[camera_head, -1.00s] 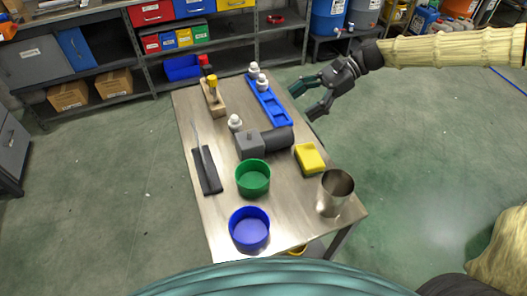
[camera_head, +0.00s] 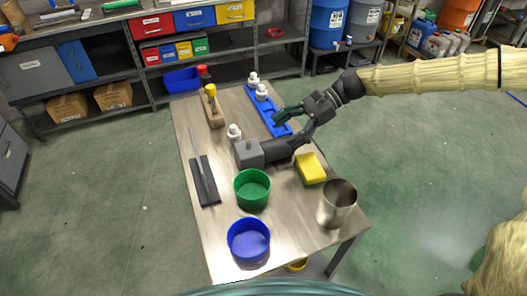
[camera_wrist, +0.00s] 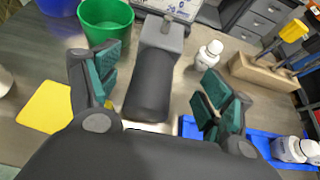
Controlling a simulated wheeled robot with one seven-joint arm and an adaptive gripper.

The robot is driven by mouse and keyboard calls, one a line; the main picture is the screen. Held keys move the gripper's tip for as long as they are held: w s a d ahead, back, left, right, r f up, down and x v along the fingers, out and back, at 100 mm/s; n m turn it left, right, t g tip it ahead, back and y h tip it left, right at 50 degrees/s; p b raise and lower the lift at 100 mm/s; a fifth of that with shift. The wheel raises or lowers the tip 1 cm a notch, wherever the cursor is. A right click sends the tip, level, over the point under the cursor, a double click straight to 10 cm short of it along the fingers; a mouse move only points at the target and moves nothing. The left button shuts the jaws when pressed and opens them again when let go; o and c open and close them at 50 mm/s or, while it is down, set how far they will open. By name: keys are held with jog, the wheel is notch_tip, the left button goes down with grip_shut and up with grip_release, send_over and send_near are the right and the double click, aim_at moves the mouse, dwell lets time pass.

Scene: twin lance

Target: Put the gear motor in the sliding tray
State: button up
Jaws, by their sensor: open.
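The gear motor (camera_head: 250,153) lies on the metal table, a grey box with a black cylinder pointing right. In the wrist view, the motor (camera_wrist: 150,85) runs lengthwise between my two teal-padded fingers, its grey box at the far end. My gripper (camera_head: 290,129) is open and empty at the table's right side, by the cylinder's end. One finger shows over the blue tray; the other partly hides the cylinder. I cannot tell how high the fingers are. A blue compartment tray (camera_head: 266,107) holds white bottles at its far end; I cannot tell whether it is the sliding tray.
A green bin (camera_head: 252,190), a blue bin (camera_head: 248,242), a metal cup (camera_head: 337,204) and a yellow block (camera_head: 311,169) stand nearby. A white bottle (camera_head: 234,132) is close behind the motor. A wooden holder (camera_head: 212,111) and a black pad (camera_head: 206,185) are at left.

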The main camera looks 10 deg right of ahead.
aim_at(266, 144)
jog(key=shift+p+x, duration=0.5)
jog(key=shift+x, duration=2.15)
jog(key=shift+s+r, duration=0.1)
jog(key=shift+s, duration=0.05)
grip_shut()
jog(key=shift+r, duration=0.1)
